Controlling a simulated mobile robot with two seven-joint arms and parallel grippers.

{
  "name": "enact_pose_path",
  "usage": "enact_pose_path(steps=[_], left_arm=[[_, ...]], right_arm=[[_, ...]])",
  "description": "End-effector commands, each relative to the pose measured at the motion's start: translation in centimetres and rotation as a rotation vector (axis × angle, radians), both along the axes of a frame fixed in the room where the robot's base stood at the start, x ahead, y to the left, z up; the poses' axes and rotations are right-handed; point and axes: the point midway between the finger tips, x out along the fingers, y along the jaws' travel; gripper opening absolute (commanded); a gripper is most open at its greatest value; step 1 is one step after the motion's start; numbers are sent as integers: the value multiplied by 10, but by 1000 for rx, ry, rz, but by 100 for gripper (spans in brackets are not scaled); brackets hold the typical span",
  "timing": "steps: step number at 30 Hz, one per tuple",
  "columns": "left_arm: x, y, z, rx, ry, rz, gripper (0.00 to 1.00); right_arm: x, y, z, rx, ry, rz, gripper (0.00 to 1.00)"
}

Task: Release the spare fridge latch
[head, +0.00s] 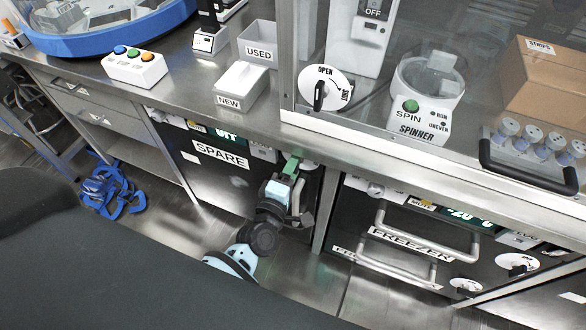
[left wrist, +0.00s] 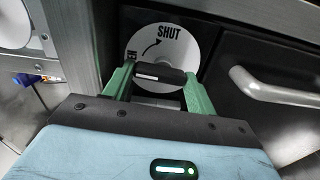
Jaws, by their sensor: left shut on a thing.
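The spare fridge (head: 228,178), a dark front labelled SPARE, is under the bench left of centre in the head view. Its latch is a black bar (left wrist: 160,74) on a white disc (left wrist: 183,48) marked SHUT with a curved arrow, seen in the left wrist view. My left gripper (head: 291,166) is at the fridge's right side. In the left wrist view its green fingers (left wrist: 160,78) are shut on the bar, one at each end. In the head view the gripper hides the latch. My right gripper is in neither view.
The fridge's metal handle (left wrist: 275,90) is close beside the gripper. The freezer (head: 395,238), with bar handles, stands to the right. The bench edge (head: 340,143) overhangs the gripper. Blue items (head: 112,188) lie low at the left.

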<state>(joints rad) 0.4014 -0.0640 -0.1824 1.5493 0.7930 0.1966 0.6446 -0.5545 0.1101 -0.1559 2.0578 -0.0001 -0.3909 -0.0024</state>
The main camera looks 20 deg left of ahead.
Motion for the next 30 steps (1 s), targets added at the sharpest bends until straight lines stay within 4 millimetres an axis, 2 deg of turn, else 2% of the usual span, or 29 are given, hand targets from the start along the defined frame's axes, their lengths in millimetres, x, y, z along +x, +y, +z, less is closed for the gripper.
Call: enact_pose_path(steps=[8,21,22,26,30], left_arm=[[0,0,0,-66,1,-1,34],[0,0,1,-77,2,-1,34],[0,0,1,-77,2,-1,59],[0,0,1,-76,2,-1,76],[0,0,0,-75,2,0,78]], right_arm=[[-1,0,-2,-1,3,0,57],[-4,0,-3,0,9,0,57],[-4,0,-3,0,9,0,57],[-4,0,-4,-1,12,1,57],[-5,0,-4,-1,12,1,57]])
